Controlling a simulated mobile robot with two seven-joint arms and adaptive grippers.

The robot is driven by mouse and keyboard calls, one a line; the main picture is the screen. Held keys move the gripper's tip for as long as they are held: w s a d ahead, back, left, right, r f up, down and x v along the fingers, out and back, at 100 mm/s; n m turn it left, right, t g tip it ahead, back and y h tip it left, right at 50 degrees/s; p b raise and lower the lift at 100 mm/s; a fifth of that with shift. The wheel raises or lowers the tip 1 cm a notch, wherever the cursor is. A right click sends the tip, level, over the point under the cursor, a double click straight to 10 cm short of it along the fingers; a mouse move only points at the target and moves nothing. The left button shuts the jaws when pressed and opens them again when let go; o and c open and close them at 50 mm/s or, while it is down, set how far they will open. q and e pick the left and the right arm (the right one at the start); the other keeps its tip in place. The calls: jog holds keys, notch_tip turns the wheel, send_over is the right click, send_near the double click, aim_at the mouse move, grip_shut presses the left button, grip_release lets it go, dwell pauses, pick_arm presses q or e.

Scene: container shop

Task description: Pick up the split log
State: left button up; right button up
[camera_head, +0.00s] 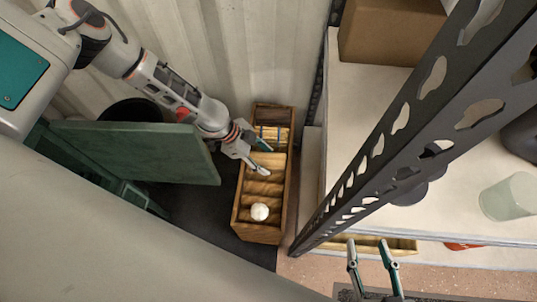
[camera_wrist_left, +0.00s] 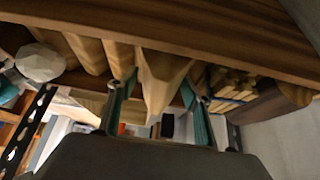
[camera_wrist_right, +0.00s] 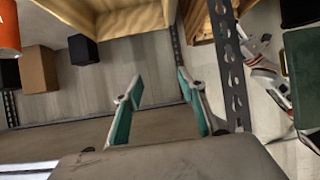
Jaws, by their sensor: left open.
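A wooden crate (camera_head: 262,234) holds several split logs in a row. A pale wedge-shaped split log (camera_wrist_left: 160,72) shows in the left wrist view between the fingers of my left gripper (camera_wrist_left: 158,105). In the head view my left gripper (camera_head: 263,158) is at the crate's middle, with its fingertips over the logs. It is open, one finger on each side of that log; I cannot tell whether they touch it. My right gripper (camera_head: 371,250) is open and empty, low in the head view; it also shows in the right wrist view (camera_wrist_right: 155,95).
A white faceted ball (camera_head: 260,212) lies on the logs, and a tied bundle of sticks (camera_head: 272,134) is at the crate's far end. A green panel (camera_head: 150,150) stands left of the crate. A dark perforated shelf post (camera_head: 400,125) rises close on its right.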

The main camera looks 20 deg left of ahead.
pick_arm(q)
jog(key=c, duration=1.1)
jog(key=shift+r, duration=0.1)
